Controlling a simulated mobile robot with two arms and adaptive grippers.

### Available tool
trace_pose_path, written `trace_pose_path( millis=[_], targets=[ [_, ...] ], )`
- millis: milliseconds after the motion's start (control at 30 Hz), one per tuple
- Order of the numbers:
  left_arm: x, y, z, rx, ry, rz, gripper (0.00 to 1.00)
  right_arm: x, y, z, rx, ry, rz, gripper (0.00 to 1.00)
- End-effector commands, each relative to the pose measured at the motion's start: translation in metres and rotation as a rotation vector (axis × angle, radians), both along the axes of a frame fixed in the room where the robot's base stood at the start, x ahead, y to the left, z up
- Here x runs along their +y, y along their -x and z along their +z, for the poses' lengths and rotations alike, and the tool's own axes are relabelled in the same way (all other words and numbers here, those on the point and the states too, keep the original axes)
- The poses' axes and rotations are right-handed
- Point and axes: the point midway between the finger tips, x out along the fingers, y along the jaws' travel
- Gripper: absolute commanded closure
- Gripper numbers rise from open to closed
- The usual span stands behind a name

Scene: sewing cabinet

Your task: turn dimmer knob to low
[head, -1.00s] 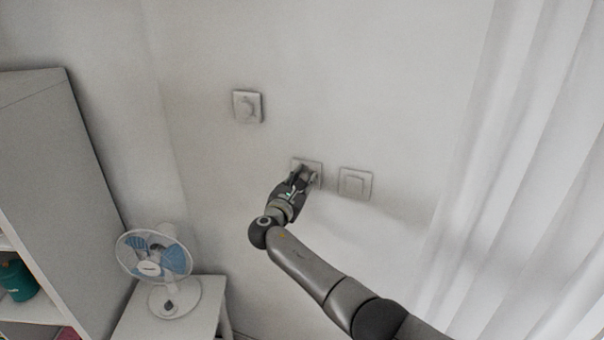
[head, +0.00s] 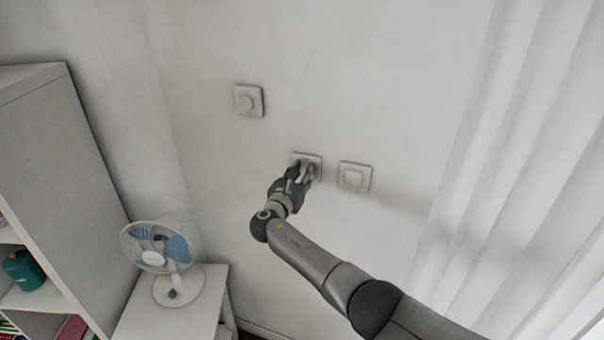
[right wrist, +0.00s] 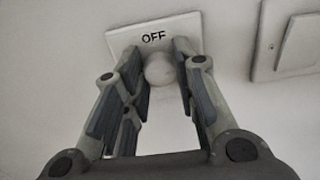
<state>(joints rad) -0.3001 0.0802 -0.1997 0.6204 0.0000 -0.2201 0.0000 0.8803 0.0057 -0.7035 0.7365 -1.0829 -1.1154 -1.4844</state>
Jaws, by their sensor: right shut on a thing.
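The dimmer knob (right wrist: 160,70) is a pale round knob on a square white wall plate (right wrist: 190,22). The plate has "OFF" printed above the knob in the right wrist view. In the head view the plate (head: 315,158) is the middle one on the wall, and my gripper mostly hides the knob. My right gripper (head: 305,172) is at this plate, its fingers on either side of the knob and shut on it. My left gripper is in neither view.
A flat rocker switch (head: 354,178) is close to the right of the dimmer. A fan (head: 155,247) stands on a small white table (head: 215,283) beside a shelf (head: 62,165). Curtains (head: 510,170) hang at right.

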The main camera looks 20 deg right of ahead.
Motion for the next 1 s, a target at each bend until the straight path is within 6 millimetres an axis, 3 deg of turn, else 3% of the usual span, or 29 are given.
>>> trace_pose_path(
  millis=[100,133,300,733,1000],
  targets=[
    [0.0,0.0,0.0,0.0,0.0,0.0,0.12,0.0,0.001,-0.003,0.004,-0.002,0.0,0.97],
    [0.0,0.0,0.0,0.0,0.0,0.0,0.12,0.0,0.001,-0.003,0.004,-0.002,0.0,0.71],
    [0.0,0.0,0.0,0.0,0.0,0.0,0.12,0.0,0.001,-0.002,0.002,-0.002,0.0,0.51],
    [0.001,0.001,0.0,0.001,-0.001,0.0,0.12,0.004,0.004,-0.002,0.001,-0.002,0.001,0.51],
    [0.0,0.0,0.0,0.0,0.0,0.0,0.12,0.025,0.031,-0.002,0.0,-0.004,0.003,0.51]
  ],
)
